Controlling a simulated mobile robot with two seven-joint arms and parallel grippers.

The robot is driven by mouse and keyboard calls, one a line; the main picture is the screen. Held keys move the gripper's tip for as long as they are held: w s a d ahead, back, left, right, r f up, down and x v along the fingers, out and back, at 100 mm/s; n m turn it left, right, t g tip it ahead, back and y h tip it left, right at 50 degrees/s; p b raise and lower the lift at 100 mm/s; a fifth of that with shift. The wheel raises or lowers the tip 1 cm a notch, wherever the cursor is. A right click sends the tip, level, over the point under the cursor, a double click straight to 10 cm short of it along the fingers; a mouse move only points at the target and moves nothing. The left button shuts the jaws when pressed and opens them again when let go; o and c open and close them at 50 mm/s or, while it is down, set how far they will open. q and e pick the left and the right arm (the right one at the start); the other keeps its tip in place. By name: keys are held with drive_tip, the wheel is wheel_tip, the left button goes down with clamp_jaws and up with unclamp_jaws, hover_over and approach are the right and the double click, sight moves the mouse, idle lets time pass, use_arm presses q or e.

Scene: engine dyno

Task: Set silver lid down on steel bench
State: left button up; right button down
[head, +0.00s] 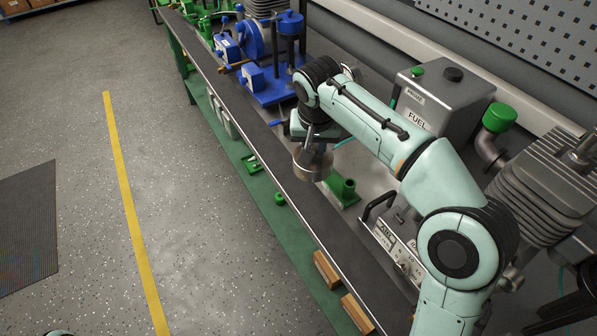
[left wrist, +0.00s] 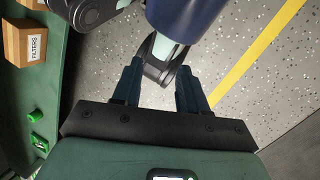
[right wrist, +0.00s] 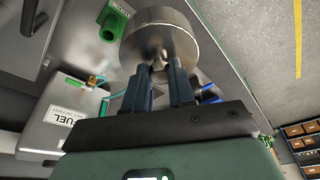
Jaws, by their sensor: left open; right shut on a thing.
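The silver lid (head: 313,161) is a round metal piece held over the bench in the head view. It also shows large in the right wrist view (right wrist: 160,32). My right gripper (right wrist: 160,72) is shut on the lid's small knob. In the head view the right gripper (head: 315,135) is above the lid. The steel bench (head: 262,150) runs diagonally below; whether the lid touches it I cannot tell. My left gripper (left wrist: 152,75) is open and empty, over the floor side in the left wrist view.
A green fitting (head: 343,190) stands on the bench beside the lid. The grey fuel tank (head: 440,95) and finned engine (head: 545,185) stand behind my right arm. Blue machines (head: 270,80) are at the far end. A bare strip runs along the bench's front edge.

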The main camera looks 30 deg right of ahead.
sight(313, 167)
use_arm(q)
drive_tip(key=f+b, duration=0.1)
drive_tip(key=w+f+b, duration=0.1)
drive_tip(key=b, duration=0.1)
drive_tip(key=shift+w+f+t, duration=0.15)
drive_tip(key=shift+f+t, duration=0.15)
drive_tip(key=shift+f, duration=0.1)
use_arm(e)
wheel_tip(313, 167, down, 14)
drive_tip(key=shift+f, duration=0.15)
drive_tip(key=shift+f, duration=0.1)
drive_tip(key=shift+f, duration=0.15)
drive_tip(key=c, duration=0.9)
unclamp_jaws()
drive_tip(key=shift+c, duration=0.2)
use_arm(q)
drive_tip(key=shift+f, duration=0.1)
use_arm(e)
drive_tip(key=shift+r, duration=0.2)
drive_tip(key=shift+r, duration=0.35)
drive_tip(key=p+v, duration=0.2)
drive_tip(key=v, duration=0.9)
drive_tip(key=shift+s+a+r, duration=0.15)
drive_tip(key=shift+r, duration=0.05)
use_arm(q)
drive_tip(key=shift+s+r, duration=0.2)
drive_tip(key=shift+r, duration=0.35)
drive_tip(key=shift+s+r, duration=0.2)
drive_tip(key=shift+r, duration=0.3)
